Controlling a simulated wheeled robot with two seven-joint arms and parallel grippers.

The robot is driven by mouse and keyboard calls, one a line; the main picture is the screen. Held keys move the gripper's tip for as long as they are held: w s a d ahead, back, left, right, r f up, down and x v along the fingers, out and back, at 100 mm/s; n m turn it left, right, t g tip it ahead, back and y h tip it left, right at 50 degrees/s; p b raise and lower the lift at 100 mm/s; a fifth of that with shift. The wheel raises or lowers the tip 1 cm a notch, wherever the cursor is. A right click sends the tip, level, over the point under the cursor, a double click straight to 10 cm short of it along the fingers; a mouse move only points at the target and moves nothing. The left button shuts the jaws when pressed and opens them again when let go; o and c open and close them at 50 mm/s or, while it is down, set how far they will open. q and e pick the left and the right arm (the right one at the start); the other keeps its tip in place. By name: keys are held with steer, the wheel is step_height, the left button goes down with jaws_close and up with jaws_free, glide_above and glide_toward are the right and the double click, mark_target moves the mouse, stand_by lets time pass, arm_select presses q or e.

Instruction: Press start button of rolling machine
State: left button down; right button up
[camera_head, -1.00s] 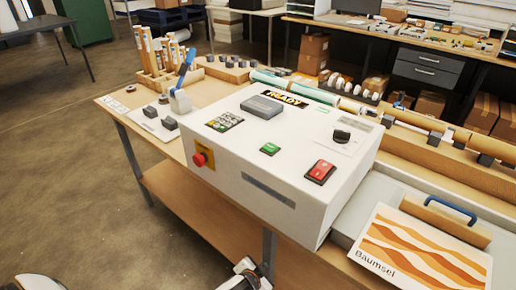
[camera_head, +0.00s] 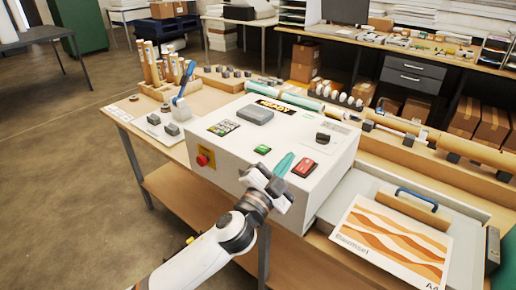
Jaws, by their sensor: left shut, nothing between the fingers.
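The rolling machine's white control box (camera_head: 225,165) stands on a wooden bench, with a display reading READY. On its sloped top are a green button (camera_head: 262,149), a red switch (camera_head: 304,168), a keypad (camera_head: 223,128) and a dark knob (camera_head: 323,138). A red emergency knob (camera_head: 202,160) on a yellow plate is on the front. My left gripper (camera_head: 286,162) is shut and empty, its teal fingertips pointing up over the box's front edge, between the green button and red switch in the picture. I cannot tell whether they touch the box. My right gripper is not in view.
A blue-handled lever (camera_head: 182,82) and small grey blocks stand left of the box. Long rollers (camera_head: 400,127) run to the right behind it. A patterned sheet (camera_head: 392,240) lies at the lower right. A dark object (camera_head: 492,248) at the right edge is unclear.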

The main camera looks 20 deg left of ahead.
arm_select(q)
steer(key=w+d+r+m+g+h, duration=0.25)
steer(key=d+r+m+h, duration=0.3)
steer(key=m+h, duration=0.35)
steer(key=m+g+y, duration=0.9)
steer(key=m+g, duration=0.1)
steer(key=m, duration=0.3)
glide_above(259, 149)
steer(key=shift+a+r, duration=0.15)
steer(key=shift+r, duration=0.3)
steer(key=shift+f, duration=0.1)
step_height(259, 149, down, 8)
steer(key=b, duration=0.4)
steer(key=shift+r, duration=0.25)
steer(key=shift+w+f+b, duration=0.1)
steer(key=shift+f+b, duration=0.35)
steer(key=shift+f, duration=0.15)
steer(key=shift+f, duration=0.1)
